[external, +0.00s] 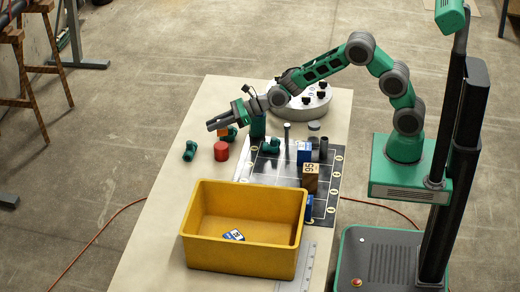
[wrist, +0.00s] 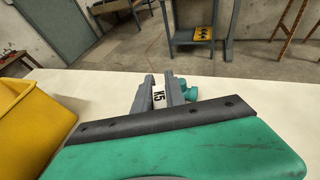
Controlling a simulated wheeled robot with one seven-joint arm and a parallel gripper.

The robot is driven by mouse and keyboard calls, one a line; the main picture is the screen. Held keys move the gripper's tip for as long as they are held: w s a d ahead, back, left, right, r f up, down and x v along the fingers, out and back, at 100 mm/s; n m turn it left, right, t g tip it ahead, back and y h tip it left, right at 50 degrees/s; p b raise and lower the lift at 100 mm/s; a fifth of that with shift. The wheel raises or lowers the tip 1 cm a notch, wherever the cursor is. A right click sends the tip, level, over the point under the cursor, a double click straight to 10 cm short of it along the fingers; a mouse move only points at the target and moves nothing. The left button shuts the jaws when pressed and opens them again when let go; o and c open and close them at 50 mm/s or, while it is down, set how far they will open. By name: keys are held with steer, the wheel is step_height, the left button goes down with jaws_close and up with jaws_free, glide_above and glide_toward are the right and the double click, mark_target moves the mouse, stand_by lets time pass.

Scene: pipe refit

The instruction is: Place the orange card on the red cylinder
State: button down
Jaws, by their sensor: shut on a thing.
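My gripper (external: 214,125) is shut on the orange card (external: 222,132), a small orange patch just under the fingers in the external view. In the wrist view, my gripper (wrist: 158,84) has a white face marked "K5" (wrist: 158,96) between its fingers; little orange shows there. The red cylinder (external: 221,152) stands upright on the table, just below the card in the external picture. The card appears above it and apart, though the exact offset is hard to tell. The cylinder is not visible in the wrist view.
A yellow bin (external: 243,261) stands in front. A dark grid board (external: 325,180) with blocks and posts is to the right. A round grey device (external: 305,100) sits behind. The table's left side is clear.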

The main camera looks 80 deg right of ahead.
steer(key=shift+w+f, duration=0.2)
steer(key=shift+f, duration=0.85)
steer(key=shift+w+f, duration=0.15)
steer(key=shift+f, duration=0.9)
steer(key=c, duration=1.4)
jaws_free()
steer(key=shift+p, duration=0.3)
